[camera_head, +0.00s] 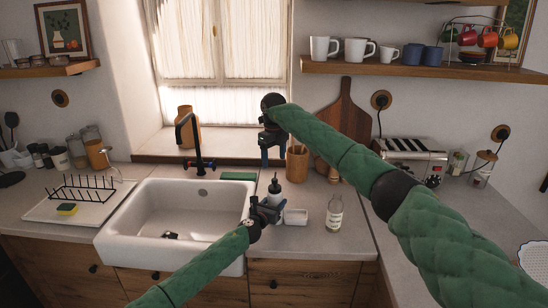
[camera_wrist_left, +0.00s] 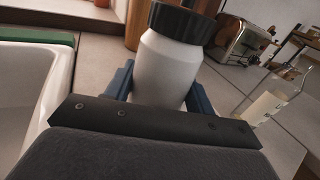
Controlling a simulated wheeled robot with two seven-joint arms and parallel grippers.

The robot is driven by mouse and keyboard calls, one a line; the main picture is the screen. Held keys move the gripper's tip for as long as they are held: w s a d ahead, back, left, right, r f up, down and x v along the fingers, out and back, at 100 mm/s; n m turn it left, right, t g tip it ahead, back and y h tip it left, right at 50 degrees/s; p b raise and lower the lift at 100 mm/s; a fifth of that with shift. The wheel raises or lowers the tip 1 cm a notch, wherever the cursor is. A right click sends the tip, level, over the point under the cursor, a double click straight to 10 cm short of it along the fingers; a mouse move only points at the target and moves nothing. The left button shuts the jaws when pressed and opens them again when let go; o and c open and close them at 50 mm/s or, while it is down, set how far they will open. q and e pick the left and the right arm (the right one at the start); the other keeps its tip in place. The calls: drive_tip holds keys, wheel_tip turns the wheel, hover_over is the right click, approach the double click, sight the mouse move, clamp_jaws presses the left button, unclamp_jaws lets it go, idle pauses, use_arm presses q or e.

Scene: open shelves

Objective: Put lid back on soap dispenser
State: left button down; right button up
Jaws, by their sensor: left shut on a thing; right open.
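The soap dispenser (camera_head: 274,190) stands upright on the counter to the right of the sink. It looks dark with a narrow black top in the head view. In the left wrist view it is a white bottle (camera_wrist_left: 167,72) with a wide black collar, its upper end cut off by the frame. My left gripper (camera_head: 268,207) is shut around the white body, with blue fingers on both sides. My right gripper (camera_head: 272,155) is open and empty, pointing down above and behind the dispenser. I cannot make out a separate lid.
The white sink (camera_head: 135,222) lies left of the dispenser. A small white dish (camera_head: 295,216) and a clear bottle (camera_head: 334,214) stand close on its right. The counter farther right is partly free.

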sight(274, 179)
drive_tip(key=shift+n, duration=0.3)
wheel_tip(274, 179, down, 12)
idle(0.8)
drive_tip(key=c, duration=1.2)
drive_tip(key=shift+o, duration=0.2)
drive_tip(key=o, duration=1.1)
drive_tip(key=shift+o, duration=0.2)
drive_tip(key=shift+w, duration=0.1)
